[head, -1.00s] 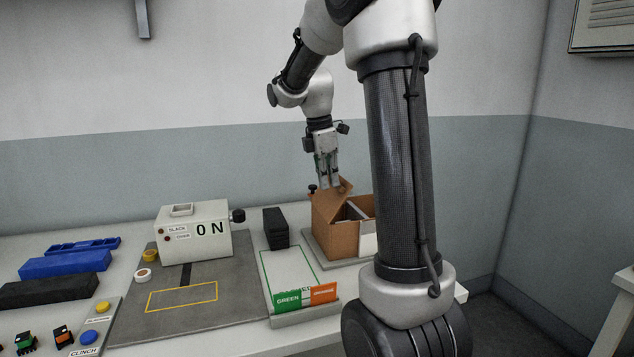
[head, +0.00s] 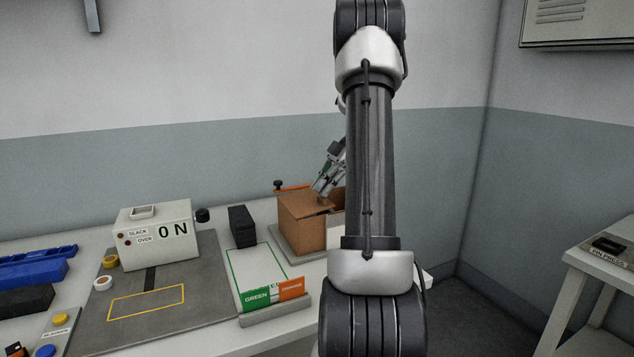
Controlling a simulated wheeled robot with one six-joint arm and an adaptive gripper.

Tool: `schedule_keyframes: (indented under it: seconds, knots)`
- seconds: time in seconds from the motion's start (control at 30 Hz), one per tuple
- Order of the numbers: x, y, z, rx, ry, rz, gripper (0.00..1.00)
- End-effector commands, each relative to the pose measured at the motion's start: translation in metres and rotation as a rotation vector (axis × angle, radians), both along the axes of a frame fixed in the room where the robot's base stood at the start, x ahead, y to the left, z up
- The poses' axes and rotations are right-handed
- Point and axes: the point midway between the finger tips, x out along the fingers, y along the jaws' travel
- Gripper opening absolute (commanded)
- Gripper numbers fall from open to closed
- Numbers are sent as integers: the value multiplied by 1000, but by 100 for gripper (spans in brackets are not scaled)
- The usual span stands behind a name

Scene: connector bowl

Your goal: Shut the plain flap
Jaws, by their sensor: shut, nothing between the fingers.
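The brown cardboard box (head: 302,224) stands on a grey base at the right end of the bench. Its left top flap (head: 304,204) lies low over the opening, roughly level with the rim. My gripper (head: 321,194) is tilted and shut, with nothing held. Its tips are at the flap, seemingly touching it or just above it. My arm hides the box's right side, so the other flaps cannot be judged.
A black block (head: 242,227) and a grey ON machine (head: 158,236) stand left of the box. A tray with green and orange labels (head: 273,295) is in front. A side table (head: 606,254) stands at the far right.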

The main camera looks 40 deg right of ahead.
Motion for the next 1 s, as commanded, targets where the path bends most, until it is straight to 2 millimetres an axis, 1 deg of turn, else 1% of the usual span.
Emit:
schedule_keyframes:
  seconds: [0.13,0.37,1.0]
  knots:
    - [-1,-5,-7,62,-16,-1,0]
    - [-2,-7,-12,111,-30,0,0]
    - [-2,-7,-10,117,-33,1,0]
